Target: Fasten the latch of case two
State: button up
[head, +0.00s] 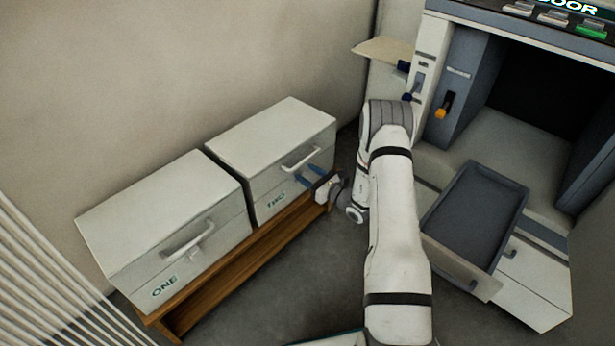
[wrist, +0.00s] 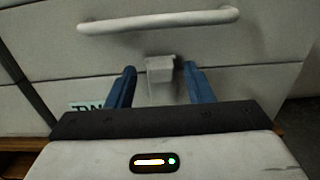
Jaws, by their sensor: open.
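Case two (head: 272,150) is a pale grey box labelled TWO, with its lid down, on a wooden bench (head: 262,243). A white bar handle (head: 300,159) runs across its front; it also shows in the wrist view (wrist: 160,20). Below the handle, a small grey latch (wrist: 160,70) sits at the seam between lid and body. My gripper (head: 306,175) is at the case front with blue fingers open. In the wrist view its fingers are on either side of the latch, with a gap visible each side. I cannot tell whether the latch is fastened.
Case one (head: 165,220), a similar box with a handle, stands to the left on the same bench. A grey cabinet with an open drawer (head: 472,215) and a dark opening (head: 548,95) stands on the right. A white ribbed panel (head: 50,270) is at lower left.

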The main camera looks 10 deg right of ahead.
jog(key=shift+w+a, duration=0.1)
jog(key=shift+w, duration=0.1)
jog(key=shift+c, duration=0.2)
jog(key=c, duration=0.9)
jog(key=shift+w+a+r+g+p, duration=0.25)
jog(key=shift+r+p, duration=0.2)
jog(key=shift+p, duration=0.35)
jog(key=shift+c, duration=0.2)
jog(key=shift+f+g+h, duration=0.15)
jog(key=shift+g+h, duration=0.2)
jog(key=shift+h, duration=0.05)
jog(key=o, duration=0.8)
jog(key=shift+a, duration=0.1)
jog(key=shift+o, duration=0.9)
jog(key=shift+s, duration=0.15)
jog(key=f+p+v, duration=0.1)
jog(key=p+v, duration=0.1)
jog(key=v, duration=0.6)
jog(key=shift+r, duration=0.4)
